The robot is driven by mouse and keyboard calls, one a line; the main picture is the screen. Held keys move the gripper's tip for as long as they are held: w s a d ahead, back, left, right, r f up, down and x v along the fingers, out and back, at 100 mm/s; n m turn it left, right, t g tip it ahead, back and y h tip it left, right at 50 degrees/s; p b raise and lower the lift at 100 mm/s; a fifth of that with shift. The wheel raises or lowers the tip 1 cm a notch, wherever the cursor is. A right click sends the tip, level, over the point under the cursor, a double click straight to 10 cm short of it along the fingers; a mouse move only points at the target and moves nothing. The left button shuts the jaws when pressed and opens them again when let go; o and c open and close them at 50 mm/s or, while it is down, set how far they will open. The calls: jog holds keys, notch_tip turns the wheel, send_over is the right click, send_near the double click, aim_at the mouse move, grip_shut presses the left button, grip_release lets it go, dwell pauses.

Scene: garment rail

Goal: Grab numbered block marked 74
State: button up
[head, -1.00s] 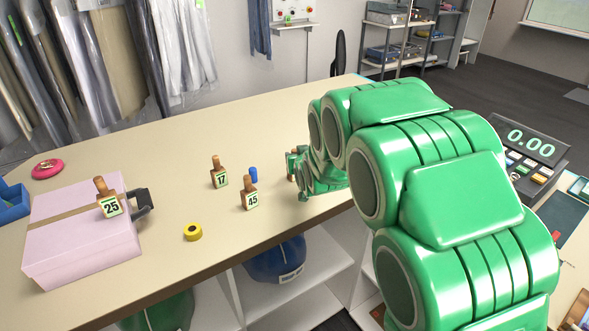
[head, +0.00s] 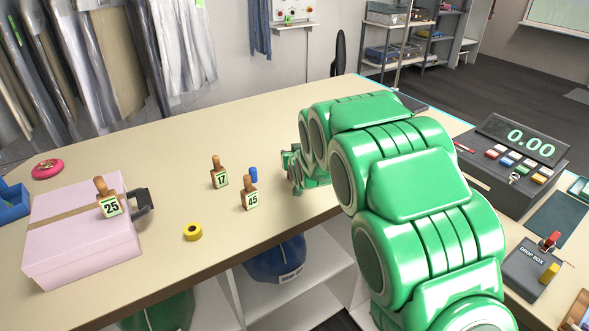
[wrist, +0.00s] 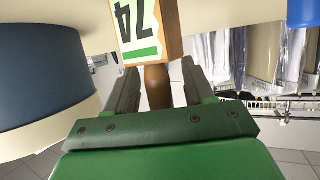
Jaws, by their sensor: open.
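The block marked 74 (wrist: 138,22) shows upside down at the top of the wrist view, with a white label, a green stripe and a brown knobbed handle (wrist: 158,88). My gripper (wrist: 160,72) is open, with one finger on each side of that handle; contact cannot be made out. In the head view my gripper (head: 292,168) is low over the counter, right of the block marked 45, and the block marked 74 is hidden or too small to make out there.
Blocks marked 45 (head: 250,196) and 17 (head: 219,175), a small blue cylinder (head: 253,174) and a yellow tape roll (head: 192,232) stand on the counter (head: 150,165). The block marked 25 (head: 109,204) is at the pink box (head: 75,240). A register (head: 500,165) is at right.

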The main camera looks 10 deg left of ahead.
grip_shut()
jog(key=shift+r, duration=0.1)
